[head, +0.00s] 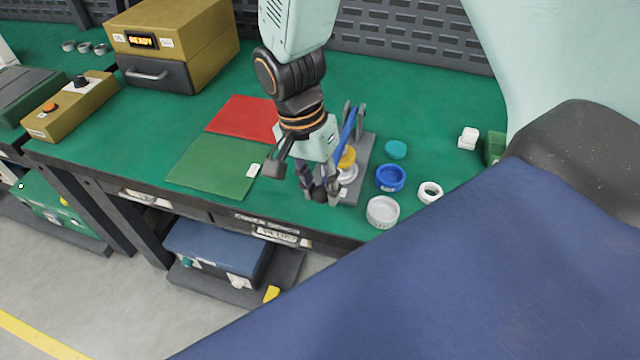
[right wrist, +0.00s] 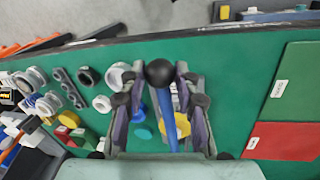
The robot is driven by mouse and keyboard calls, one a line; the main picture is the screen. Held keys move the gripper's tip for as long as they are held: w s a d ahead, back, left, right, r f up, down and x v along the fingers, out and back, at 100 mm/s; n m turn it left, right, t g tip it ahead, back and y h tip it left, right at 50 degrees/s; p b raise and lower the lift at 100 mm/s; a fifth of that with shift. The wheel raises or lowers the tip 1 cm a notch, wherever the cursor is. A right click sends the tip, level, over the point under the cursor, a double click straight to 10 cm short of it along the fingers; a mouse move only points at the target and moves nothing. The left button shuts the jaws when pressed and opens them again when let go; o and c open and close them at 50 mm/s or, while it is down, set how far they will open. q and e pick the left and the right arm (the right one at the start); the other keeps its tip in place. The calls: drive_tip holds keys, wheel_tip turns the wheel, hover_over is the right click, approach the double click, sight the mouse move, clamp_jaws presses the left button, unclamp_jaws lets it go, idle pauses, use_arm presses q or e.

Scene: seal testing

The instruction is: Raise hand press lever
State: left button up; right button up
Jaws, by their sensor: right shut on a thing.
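The hand press has a grey base (head: 359,180), grey uprights at the back and a blue lever (head: 347,131). The lever runs from the uprights towards the table's front edge. In the right wrist view the blue lever (right wrist: 166,120) ends in a black ball knob (right wrist: 160,73). My right gripper (head: 322,190) is shut on the lever at its knob end, with its fingers on either side. A yellow piece (head: 347,158) sits in the press over a whitish part, partly hidden by my gripper. My left gripper is not in view.
Right of the press stand a blue ring (head: 390,178), a teal disc (head: 396,150), a grey-white cup (head: 382,212) and a white ring (head: 430,192). A red mat (head: 240,117) and a green mat (head: 212,166) lie left. A yellow box marked READY (head: 190,35) stands behind.

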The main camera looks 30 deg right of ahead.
clamp_jaws()
